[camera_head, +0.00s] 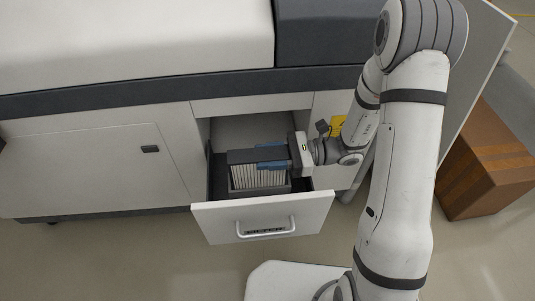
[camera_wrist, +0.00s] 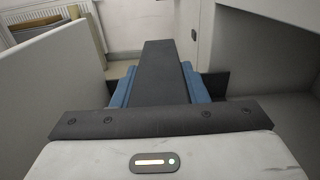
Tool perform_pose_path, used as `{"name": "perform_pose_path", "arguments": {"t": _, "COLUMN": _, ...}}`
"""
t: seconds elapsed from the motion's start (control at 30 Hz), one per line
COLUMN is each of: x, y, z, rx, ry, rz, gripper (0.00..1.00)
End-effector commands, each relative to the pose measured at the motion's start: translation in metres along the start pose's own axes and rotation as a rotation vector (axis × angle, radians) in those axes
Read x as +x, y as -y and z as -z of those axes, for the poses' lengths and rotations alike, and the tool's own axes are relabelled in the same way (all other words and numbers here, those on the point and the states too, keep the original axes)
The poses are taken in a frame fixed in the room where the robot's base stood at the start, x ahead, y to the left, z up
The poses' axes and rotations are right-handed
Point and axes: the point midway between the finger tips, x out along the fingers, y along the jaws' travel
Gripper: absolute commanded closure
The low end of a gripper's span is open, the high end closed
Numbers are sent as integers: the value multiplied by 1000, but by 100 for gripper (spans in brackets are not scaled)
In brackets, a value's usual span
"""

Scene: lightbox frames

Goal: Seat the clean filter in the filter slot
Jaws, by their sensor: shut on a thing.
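The filter (camera_head: 258,177) has pale pleats and a dark frame. It is upright inside the open drawer (camera_head: 216,222), whose white front carries a handle and a dark label. My gripper (camera_head: 270,157) reaches in from the right, with blue fingers shut on the filter's dark top bar. In the wrist view the bar (camera_wrist: 162,75) runs away from me between the blue fingers (camera_wrist: 160,92). The filter slot is hidden under the filter, and I cannot tell whether the filter's bottom touches the drawer floor.
The white machine body (camera_head: 90,165) surrounds the drawer opening, with an overhanging dark edge above. A yellow warning label (camera_head: 338,125) is on the panel to the right. A brown box (camera_head: 487,165) stands on the floor at far right. Floor in front of the drawer's left is clear.

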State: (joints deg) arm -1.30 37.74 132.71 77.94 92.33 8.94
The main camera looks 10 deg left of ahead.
Motion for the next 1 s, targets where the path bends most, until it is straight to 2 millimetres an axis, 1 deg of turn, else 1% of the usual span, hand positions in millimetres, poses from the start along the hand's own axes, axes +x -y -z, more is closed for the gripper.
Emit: {"name": "perform_pose_path", "arguments": {"t": 1.0, "x": 0, "y": 0, "z": 26, "rx": 0, "ry": 0, "rz": 0, "gripper": 100}}
